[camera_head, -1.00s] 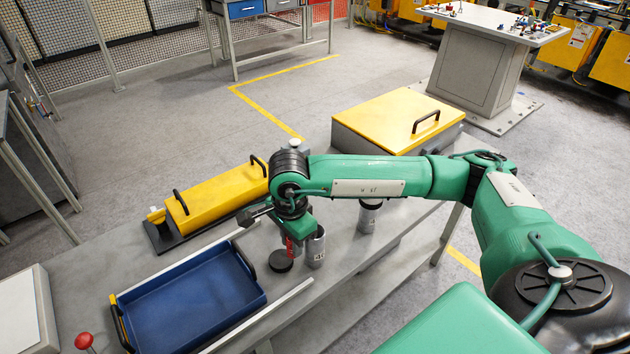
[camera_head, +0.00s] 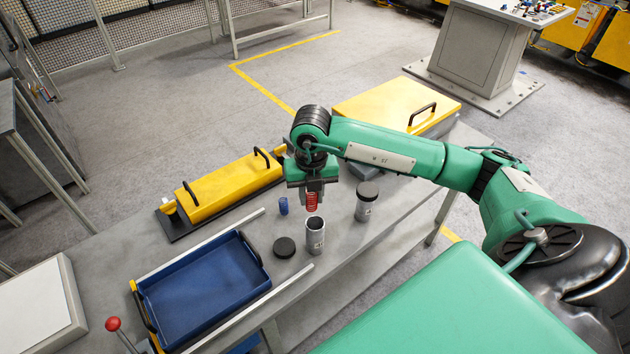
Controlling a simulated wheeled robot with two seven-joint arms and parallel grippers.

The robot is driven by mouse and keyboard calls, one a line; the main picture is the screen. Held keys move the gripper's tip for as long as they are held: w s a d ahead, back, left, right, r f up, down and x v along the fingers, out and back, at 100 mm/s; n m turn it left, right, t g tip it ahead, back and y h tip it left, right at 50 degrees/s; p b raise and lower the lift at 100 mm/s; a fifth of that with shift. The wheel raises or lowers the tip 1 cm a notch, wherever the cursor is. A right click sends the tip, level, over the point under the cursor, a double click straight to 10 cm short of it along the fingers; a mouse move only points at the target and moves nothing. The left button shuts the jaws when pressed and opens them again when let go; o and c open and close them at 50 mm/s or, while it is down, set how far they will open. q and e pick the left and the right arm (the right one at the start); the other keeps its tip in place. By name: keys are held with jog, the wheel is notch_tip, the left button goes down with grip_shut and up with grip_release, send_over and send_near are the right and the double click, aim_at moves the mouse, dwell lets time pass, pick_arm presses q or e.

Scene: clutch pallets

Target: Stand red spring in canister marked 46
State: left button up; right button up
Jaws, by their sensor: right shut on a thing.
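My right gripper (camera_head: 313,187) is shut on the red spring (camera_head: 312,202), which hangs upright below the fingers. The spring is just above the mouth of an open grey canister (camera_head: 315,240), apart from it as far as I can see. The canister stands upright on the grey bench, with a label too small to read surely. A second grey canister (camera_head: 364,211), with a black lid on, stands to its right; its label is also unreadable. My left gripper is not in view.
A loose black lid (camera_head: 285,248) lies left of the open canister. A small blue spring (camera_head: 283,206) stands behind it. A blue tray (camera_head: 262,272) is at left, a yellow-topped long box (camera_head: 230,187) behind, and a yellow-lidded box (camera_head: 385,103) farther right.

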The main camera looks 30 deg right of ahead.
aim_at(315, 208)
jog(key=m, duration=0.1)
jog(key=d+r+m, duration=0.1)
jog(key=m, duration=0.1)
jog(key=shift+p, duration=0.3)
jog(key=shift+f+b, duration=1.85)
jog(key=shift+f, duration=1.6)
